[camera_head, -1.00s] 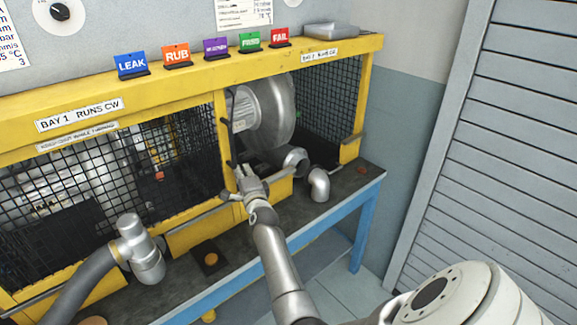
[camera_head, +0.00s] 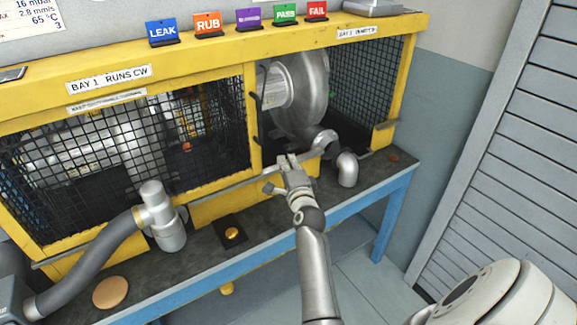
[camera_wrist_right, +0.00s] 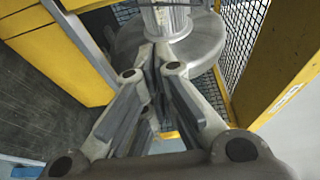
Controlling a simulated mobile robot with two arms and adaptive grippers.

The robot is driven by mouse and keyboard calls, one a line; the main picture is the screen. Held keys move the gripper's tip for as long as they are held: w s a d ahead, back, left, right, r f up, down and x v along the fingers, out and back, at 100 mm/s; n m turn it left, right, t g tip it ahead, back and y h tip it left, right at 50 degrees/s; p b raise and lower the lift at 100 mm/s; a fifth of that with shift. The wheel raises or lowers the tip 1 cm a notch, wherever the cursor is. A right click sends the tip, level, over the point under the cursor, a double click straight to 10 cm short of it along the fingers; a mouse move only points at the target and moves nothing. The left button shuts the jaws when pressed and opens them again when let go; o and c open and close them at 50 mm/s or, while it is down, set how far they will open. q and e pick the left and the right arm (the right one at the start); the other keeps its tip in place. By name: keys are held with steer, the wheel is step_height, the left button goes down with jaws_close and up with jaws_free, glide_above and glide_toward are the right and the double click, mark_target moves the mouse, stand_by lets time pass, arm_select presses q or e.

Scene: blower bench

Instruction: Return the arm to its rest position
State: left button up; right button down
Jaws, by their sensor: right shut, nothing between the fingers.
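My right gripper (camera_head: 287,161) is at the front of the open right bay of the yellow cage, near the front rail. Its fingers are together and hold nothing. In the right wrist view the closed fingers (camera_wrist_right: 155,55) point toward the grey blower (camera_wrist_right: 165,35). The blower (camera_head: 300,95) stands inside the bay, behind and above the gripper. My right arm (camera_head: 315,270) reaches up from the bottom of the head view. My left gripper is not in view.
The yellow cage (camera_head: 215,78) with black mesh stands on a blue-framed bench (camera_head: 330,222). A grey hose with a metal fitting (camera_head: 165,225) is at left. A metal elbow pipe (camera_head: 347,170) stands right of the gripper. An amber button (camera_head: 232,234) sits on the bench. Coloured signs line the cage top.

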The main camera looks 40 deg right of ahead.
steer(key=s+a+f+n+g+y, duration=0.5)
steer(key=s+a+f+n+y, duration=0.3)
steer(key=s+a+n, duration=0.5)
steer(key=s+a+f+n+g, duration=0.2)
steer(key=s+a+n+g, duration=0.15)
steer(key=s, duration=0.35)
steer(key=s+a+f+n+g, duration=0.2)
steer(key=s+a+f+n, duration=0.15)
steer(key=s, duration=0.45)
steer(key=s+a+f+n+g, duration=0.2)
steer(key=s+a+n, duration=0.15)
steer(key=s, duration=0.35)
step_height(320, 180, down, 26)
steer(key=s+n+g, duration=0.2)
steer(key=s, duration=0.1)
steer(key=s+d+f, duration=0.2)
steer(key=s+f, duration=0.6)
steer(key=s+d+f, duration=0.1)
steer(key=s+f, duration=0.7)
steer(key=shift+s+d+g+h, duration=0.15)
steer(key=shift+d+g+h, duration=0.15)
steer(key=shift+d+g, duration=0.15)
